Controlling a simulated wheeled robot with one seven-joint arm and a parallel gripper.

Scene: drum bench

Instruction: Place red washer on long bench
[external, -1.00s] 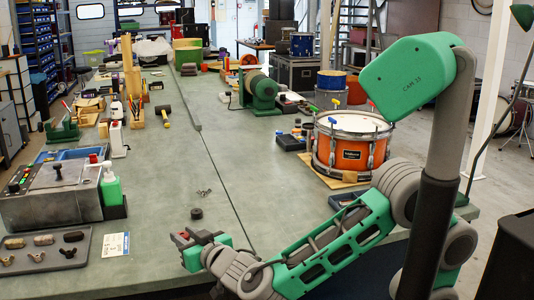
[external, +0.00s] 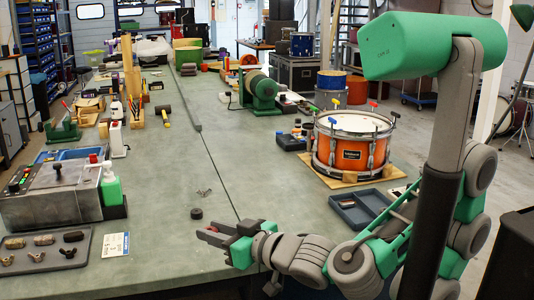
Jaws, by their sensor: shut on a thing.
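My gripper (external: 214,236) is at the near end of the long bench (external: 165,215), low over its green-grey top. It is shut on the red washer (external: 211,229), a small red spot between the fingertips. The fingers hide most of the washer, and I cannot tell whether it touches the bench top. A small black round piece (external: 196,213) lies on the bench just beyond my gripper.
An orange drum (external: 352,145) stands on a board at right, with a dark tray (external: 358,208) nearer. A grey machine (external: 62,195), a green bottle (external: 111,185) and a parts tray (external: 46,248) are at left. The middle is mostly clear.

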